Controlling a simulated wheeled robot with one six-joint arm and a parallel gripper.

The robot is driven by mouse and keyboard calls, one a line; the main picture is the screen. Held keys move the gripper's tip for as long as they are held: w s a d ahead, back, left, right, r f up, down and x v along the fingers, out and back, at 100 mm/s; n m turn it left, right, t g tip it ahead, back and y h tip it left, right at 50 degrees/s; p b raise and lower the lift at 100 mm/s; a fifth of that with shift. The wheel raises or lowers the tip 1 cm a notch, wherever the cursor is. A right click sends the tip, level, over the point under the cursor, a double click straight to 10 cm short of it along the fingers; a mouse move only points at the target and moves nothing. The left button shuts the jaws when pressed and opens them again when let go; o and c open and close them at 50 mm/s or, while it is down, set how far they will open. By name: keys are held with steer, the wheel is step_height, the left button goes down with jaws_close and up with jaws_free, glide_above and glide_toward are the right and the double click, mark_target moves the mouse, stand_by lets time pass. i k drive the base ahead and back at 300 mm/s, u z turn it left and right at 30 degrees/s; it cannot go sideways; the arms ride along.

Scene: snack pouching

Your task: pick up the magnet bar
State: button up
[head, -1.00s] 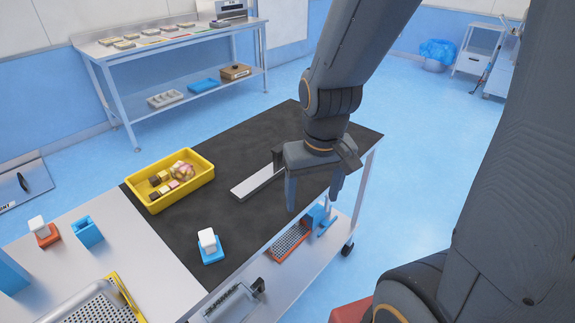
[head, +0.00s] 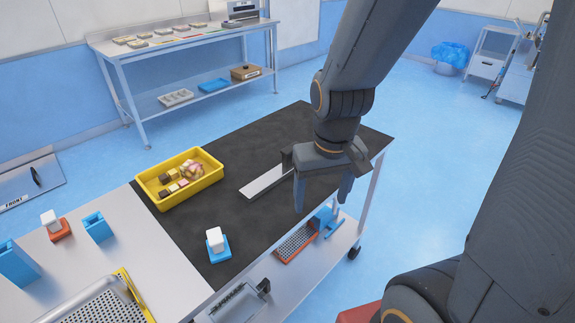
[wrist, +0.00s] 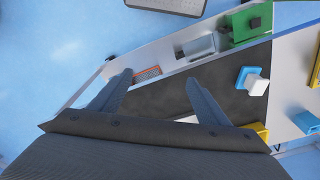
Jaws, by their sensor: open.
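A long flat silver bar, which looks like the magnet bar (head: 266,181), lies on the black mat (head: 262,222) in the head view. Its far right end runs behind my gripper, where a dark upright piece shows. My gripper (head: 323,198) is open and points down, to the right of the bar near the table's right edge. In the wrist view my gripper (wrist: 160,78) has its two fingers spread with nothing between them. A small pale strip, perhaps the bar (wrist: 187,118), shows just beyond the gripper body, mostly hidden.
A yellow tray (head: 152,191) with several small snacks stands left of the bar. A white block on a blue base (head: 217,253) stands on the mat's front part. A lower shelf holds a red-framed grate (head: 297,243). The mat between these is clear.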

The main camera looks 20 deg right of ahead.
mark_target(262, 184)
steer(key=k, duration=0.5)
steer(key=z, duration=1.25)
steer(key=i, duration=0.9)
steer(key=u, duration=1.8)
steer(key=i, duration=0.5)
steer(key=z, duration=0.1)
